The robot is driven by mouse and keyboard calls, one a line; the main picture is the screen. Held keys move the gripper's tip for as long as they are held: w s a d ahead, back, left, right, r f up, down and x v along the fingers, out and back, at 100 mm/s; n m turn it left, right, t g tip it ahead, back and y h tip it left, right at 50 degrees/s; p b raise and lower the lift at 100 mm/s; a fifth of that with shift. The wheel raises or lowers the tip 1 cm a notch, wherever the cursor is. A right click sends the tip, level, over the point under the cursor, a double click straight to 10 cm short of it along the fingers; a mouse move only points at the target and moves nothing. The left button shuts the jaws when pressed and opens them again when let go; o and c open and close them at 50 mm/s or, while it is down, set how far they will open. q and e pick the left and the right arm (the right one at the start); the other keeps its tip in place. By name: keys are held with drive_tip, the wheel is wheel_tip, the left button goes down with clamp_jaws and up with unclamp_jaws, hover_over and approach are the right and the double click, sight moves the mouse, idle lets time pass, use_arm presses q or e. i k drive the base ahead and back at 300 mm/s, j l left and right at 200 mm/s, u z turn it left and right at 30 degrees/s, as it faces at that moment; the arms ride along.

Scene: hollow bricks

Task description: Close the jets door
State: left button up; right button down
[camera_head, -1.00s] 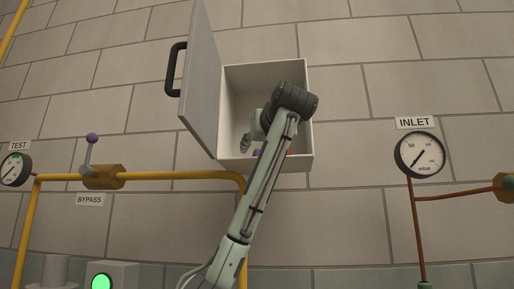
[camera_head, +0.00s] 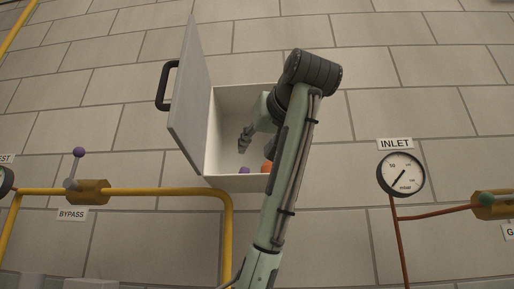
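The grey door (camera_head: 190,100) of a white wall box (camera_head: 228,115) stands wide open, hinged at the box's left side and swung out towards me. Its black handle (camera_head: 167,86) is on the door's left face. My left gripper (camera_head: 243,139) is inside the box opening, apart from the door; its fingers are small and dark, and I cannot tell whether they are open or shut. My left arm hides the box's right side. A purple object (camera_head: 244,170) and an orange object (camera_head: 267,167) lie at the box's bottom. My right gripper is not in view.
A yellow pipe (camera_head: 150,191) with a bypass valve (camera_head: 88,191) runs below the box on the left. An inlet gauge (camera_head: 401,174) on a red-brown pipe (camera_head: 440,212) is to the right. The brick wall beside the door's left is clear.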

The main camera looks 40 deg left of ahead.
sight(187, 122)
drive_tip(key=k+l, duration=1.2)
drive_tip(key=k, duration=0.05)
